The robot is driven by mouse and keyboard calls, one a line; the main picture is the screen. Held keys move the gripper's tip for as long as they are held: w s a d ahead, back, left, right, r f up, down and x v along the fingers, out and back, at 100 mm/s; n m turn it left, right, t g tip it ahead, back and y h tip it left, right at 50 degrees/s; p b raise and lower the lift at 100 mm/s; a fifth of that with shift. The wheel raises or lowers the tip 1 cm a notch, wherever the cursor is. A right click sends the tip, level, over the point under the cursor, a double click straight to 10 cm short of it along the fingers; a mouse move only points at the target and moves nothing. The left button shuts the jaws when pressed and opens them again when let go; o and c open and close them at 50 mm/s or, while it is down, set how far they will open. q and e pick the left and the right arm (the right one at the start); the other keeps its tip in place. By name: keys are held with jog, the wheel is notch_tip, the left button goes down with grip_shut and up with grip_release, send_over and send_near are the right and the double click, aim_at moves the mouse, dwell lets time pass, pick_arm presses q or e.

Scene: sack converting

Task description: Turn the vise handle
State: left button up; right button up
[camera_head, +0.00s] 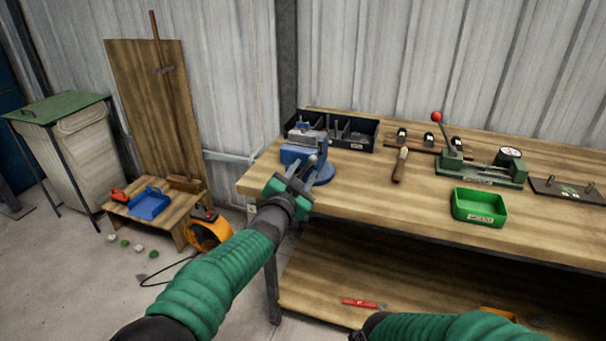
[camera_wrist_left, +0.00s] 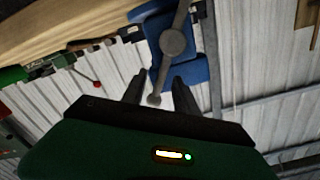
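The blue vise (camera_head: 298,152) is mounted near the left front corner of the wooden workbench. Its grey handle bar (camera_wrist_left: 180,18) crosses the round screw hub in the left wrist view, and its ball end (camera_wrist_left: 155,100) shows between my fingers. My left gripper (camera_head: 302,174) is at the front of the vise, close to the handle. In the left wrist view its two dark fingers (camera_wrist_left: 157,85) stand apart on either side of the handle's end. Contact with the handle cannot be told. My right forearm is at the bottom edge; its gripper is not visible.
On the workbench (camera_head: 350,199) are a black divided bin (camera_head: 364,142), a wooden-handled tool (camera_head: 400,166), a green lever press (camera_head: 478,170) and a green tray (camera_head: 480,207). A red tool (camera_head: 360,303) lies on the lower shelf. A low wooden stand (camera_head: 182,210) is at left.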

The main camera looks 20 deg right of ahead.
pick_arm(q)
jog(key=shift+r, duration=0.1)
jog(key=shift+s+a, duration=0.1)
jog(key=shift+s, duration=0.05)
jog(key=v, duration=1.6)
jog(key=shift+a+p, duration=0.15)
jog(key=shift+p, duration=0.25)
jog(key=shift+s, duration=0.15)
